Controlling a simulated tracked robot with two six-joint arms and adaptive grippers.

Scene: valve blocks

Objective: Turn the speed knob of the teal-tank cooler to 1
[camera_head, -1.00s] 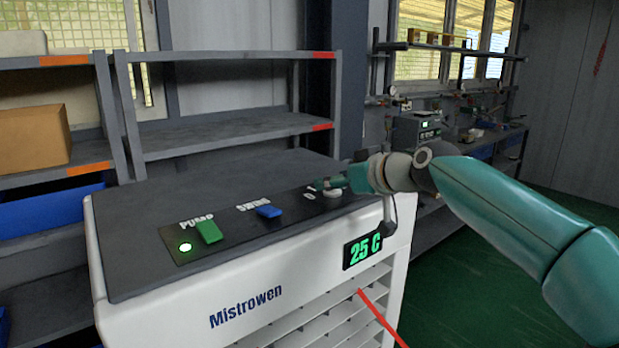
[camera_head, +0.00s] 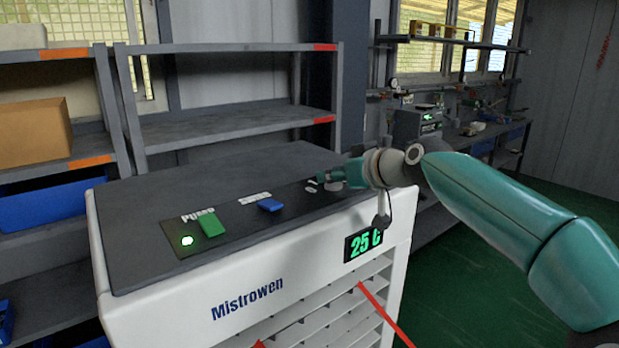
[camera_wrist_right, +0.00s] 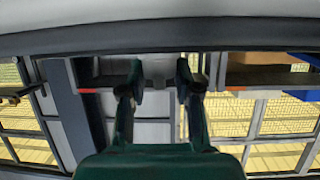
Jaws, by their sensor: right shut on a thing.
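The cooler (camera_head: 150,225) is white with a dark top, the name Mistrowen and a green "25 C" display (camera_head: 363,244) on its front. A dark control strip on top carries a lit green lamp, a green pump switch (camera_head: 212,226) and a blue switch (camera_head: 270,205). The pale speed knob (camera_head: 328,184) is at the strip's right end, mostly hidden by my right gripper (camera_head: 332,178). The knob's setting is unreadable. No teal tank shows. My left gripper is out of view.
Grey shelves (camera_head: 235,125) stand behind the cooler, with a cardboard box (camera_head: 35,132) and a blue bin (camera_head: 45,218) at left. A workbench with instruments (camera_head: 420,122) is at back right. Red streamers (camera_head: 385,312) hang before the front louvres. Green floor lies open at right.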

